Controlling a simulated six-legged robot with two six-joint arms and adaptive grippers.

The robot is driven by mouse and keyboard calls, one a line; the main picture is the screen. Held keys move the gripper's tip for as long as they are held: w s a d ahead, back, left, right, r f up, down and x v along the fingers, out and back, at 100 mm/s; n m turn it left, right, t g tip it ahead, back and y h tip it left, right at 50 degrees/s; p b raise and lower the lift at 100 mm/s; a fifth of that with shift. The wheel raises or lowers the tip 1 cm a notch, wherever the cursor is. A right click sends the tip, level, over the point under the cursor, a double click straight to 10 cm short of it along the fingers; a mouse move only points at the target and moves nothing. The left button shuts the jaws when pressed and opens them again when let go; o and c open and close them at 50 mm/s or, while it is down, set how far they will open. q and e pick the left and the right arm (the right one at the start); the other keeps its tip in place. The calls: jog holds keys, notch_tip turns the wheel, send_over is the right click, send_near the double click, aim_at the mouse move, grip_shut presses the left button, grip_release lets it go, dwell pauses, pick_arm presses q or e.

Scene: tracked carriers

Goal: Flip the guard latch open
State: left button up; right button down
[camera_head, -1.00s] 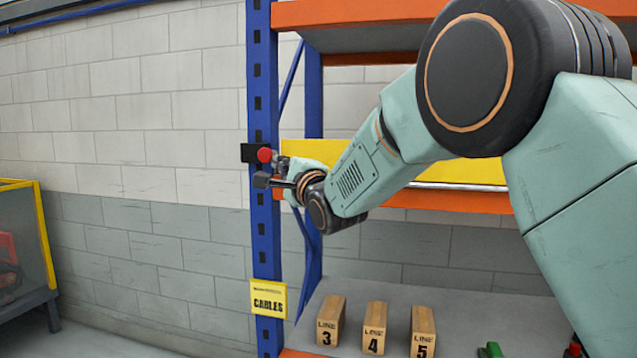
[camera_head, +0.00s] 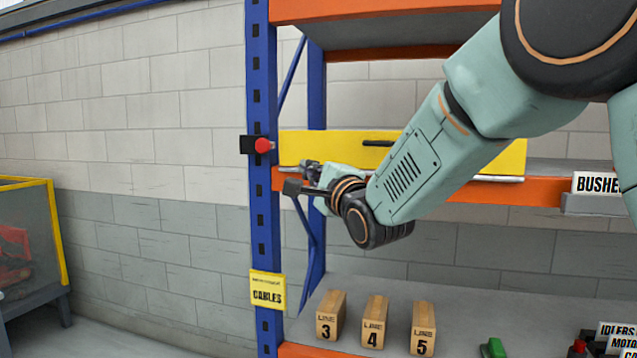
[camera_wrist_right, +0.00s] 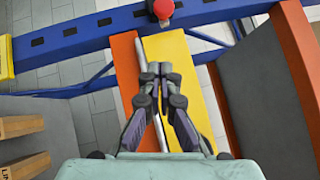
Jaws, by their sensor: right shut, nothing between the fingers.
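A red knob (camera_head: 264,145) sits on a black block (camera_head: 247,145) on the blue post. It also shows at the top of the right wrist view (camera_wrist_right: 162,9). I cannot tell which part is the guard latch. A yellow panel (camera_head: 440,163) lies along the shelf, with a short dark bar (camera_head: 378,143) on it. My right gripper (camera_head: 298,176) is shut and empty, to the right of and below the red knob and apart from it. My left gripper is not in view.
The blue post (camera_head: 262,220) carries a yellow CABLES sign (camera_head: 267,289). Several wooden LINE blocks (camera_head: 375,322) stand on the lower shelf. An orange beam (camera_head: 520,190) runs below the panel. A yellow-framed case (camera_head: 30,240) stands at the left. The wall side is clear.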

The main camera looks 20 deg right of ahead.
jog(key=s+d+f+n+g+h+b, duration=0.1)
jog(key=s+f+n+g+b, duration=0.3)
jog(key=f, duration=1)
jog(key=s+d+f+n+g+h+b, duration=0.15)
jog(key=s+f+n, duration=0.45)
jog(key=f, duration=0.9)
jog(key=s+f+n+g+b, duration=0.2)
jog(key=s+f+n+g, duration=0.25)
jog(key=f, duration=0.95)
jog(key=s+f+n+g+b, duration=0.3)
jog(key=s+f+g+b, duration=0.6)
jog(key=s+f, duration=2.5)
jog(key=shift+s+d+g+h+b, duration=0.35)
jog(key=shift+s+b, duration=0.45)
jog(key=shift+b, duration=0.3)
jog(key=shift+n, duration=0.25)
